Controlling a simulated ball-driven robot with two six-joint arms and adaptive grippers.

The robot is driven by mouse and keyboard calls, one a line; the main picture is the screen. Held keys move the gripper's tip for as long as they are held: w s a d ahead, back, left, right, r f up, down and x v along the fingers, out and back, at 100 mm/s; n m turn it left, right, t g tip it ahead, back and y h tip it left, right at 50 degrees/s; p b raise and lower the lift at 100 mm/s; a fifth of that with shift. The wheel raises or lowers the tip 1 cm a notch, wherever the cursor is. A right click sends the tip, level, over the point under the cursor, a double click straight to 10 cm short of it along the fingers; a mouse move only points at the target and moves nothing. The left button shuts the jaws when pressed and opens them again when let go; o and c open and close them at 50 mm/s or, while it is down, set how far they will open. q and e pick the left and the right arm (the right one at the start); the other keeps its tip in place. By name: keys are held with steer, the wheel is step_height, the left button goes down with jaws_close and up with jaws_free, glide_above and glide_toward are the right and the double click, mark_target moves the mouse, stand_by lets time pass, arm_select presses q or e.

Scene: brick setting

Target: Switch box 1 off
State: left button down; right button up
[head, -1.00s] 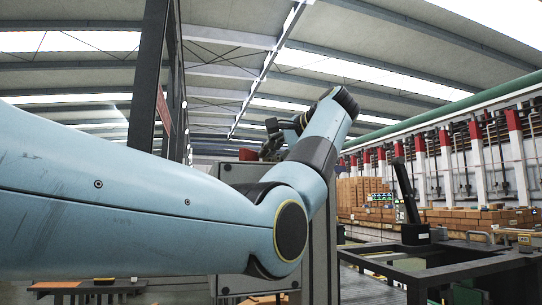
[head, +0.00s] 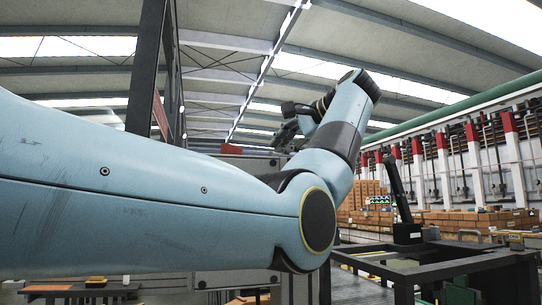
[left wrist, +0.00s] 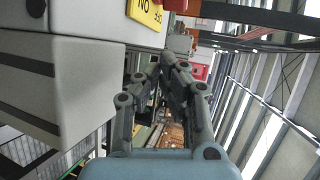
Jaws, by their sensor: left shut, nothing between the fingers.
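My left gripper (head: 284,130) is raised at the end of the blue arm in the head view, in front of the grey panel (head: 236,280), which the arm largely hides. In the left wrist view its fingers (left wrist: 167,62) are together and empty. A large pale grey box (left wrist: 65,85) fills the left of that view, with a yellow label (left wrist: 146,12) and part of a red piece (left wrist: 176,5) at the top edge. The fingers are beside the box, apart from it as far as I can tell. No box number is readable. My right gripper is not in view.
A dark post (head: 147,65) rises at the left.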

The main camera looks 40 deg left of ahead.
arm_select(q)
steer(key=shift+s+d+r, duration=0.2)
steer(key=shift+d+r, duration=0.2)
steer(key=shift+d, duration=0.2)
steer(key=shift+s+d+r, duration=0.2)
steer(key=shift+d+r, duration=0.15)
steer(key=shift+d, duration=0.2)
steer(key=d, duration=0.2)
steer(key=w+d, duration=0.1)
steer(key=shift+d+r, duration=0.2)
steer(key=shift+r, duration=0.15)
steer(key=shift+d+r, duration=0.1)
steer(key=shift+s, duration=0.15)
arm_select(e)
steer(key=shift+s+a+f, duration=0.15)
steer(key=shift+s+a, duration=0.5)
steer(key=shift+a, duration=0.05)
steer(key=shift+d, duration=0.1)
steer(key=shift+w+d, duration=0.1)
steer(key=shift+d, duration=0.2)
